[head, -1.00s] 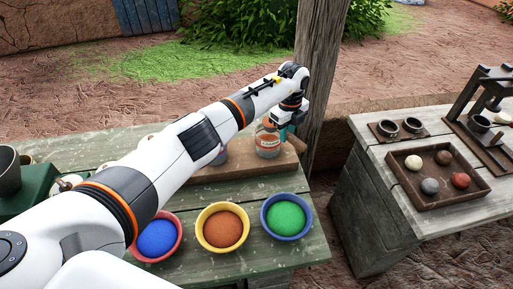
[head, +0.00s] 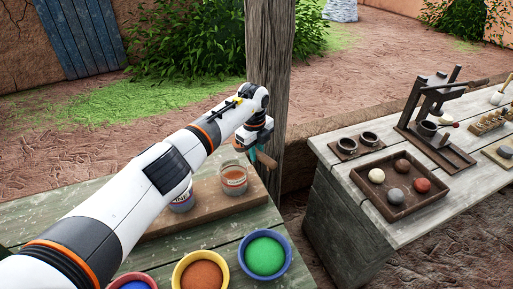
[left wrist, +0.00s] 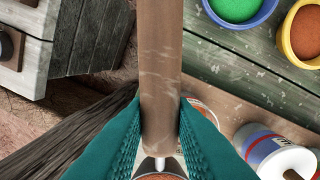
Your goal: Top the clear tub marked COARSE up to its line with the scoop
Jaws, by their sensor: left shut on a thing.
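My left gripper (head: 257,152) is above the right end of the wooden board, close to a clear tub (head: 233,180) with orange-brown contents and a pale label too small to read. In the left wrist view its teal fingers (left wrist: 160,122) are shut on a wooden handle (left wrist: 161,60). The scoop's metal end (left wrist: 149,163) shows at the bottom edge, with brown material in or behind it; I cannot tell which. A second tub (head: 181,201) with blue and red on it stands left of the first, partly behind my arm. My right gripper is out of view.
Bowls of green (head: 265,254), orange-brown (head: 202,274) and blue powder (head: 135,285) line the table's front. A wooden post (head: 269,90) rises just beyond my gripper. A second table (head: 340,190) at right holds a tray of balls (head: 378,199) and a press (head: 432,120).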

